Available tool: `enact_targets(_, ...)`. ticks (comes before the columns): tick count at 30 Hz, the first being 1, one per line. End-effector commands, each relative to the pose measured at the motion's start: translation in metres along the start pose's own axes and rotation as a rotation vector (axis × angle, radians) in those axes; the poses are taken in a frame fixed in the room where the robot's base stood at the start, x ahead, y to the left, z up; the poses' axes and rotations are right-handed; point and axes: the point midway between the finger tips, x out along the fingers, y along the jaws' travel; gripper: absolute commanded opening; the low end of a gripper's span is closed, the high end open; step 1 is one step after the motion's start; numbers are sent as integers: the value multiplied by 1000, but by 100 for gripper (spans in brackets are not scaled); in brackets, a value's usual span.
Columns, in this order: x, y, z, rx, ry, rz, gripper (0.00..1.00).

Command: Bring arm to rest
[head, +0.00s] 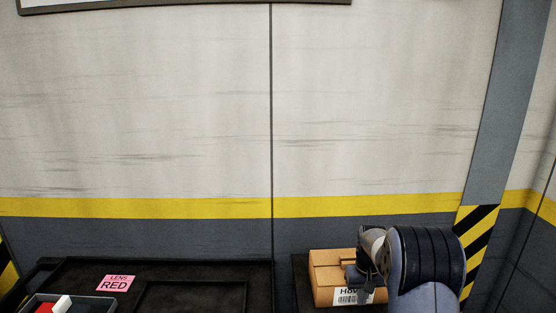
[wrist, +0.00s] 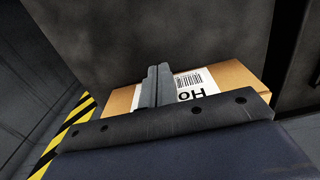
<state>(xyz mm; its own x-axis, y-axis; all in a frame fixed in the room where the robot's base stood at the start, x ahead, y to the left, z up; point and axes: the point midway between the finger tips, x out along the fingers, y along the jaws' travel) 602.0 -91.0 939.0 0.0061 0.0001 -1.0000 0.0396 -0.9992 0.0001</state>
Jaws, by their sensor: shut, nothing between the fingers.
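My gripper (wrist: 157,86) is in the wrist view with its two fingers together and nothing held between them. In the head view my arm stands at the lower right and covers part of a cardboard box (head: 328,273). The box also shows in the wrist view (wrist: 232,76), behind and beside the fingers, with a white barcode label on it. I cannot tell whether the fingers touch the box.
A small bin (head: 88,304) there holds red and white items. A wall (head: 150,110) with a yellow stripe stands behind. A striped post (head: 478,240) is at the right.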

Motion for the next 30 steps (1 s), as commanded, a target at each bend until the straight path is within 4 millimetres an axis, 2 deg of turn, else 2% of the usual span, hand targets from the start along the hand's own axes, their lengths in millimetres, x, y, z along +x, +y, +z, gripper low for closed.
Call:
enact_targets(17,1,0,81,0,-1,0,0)
enact_targets(30,0,0,151,1,-1,0,0)
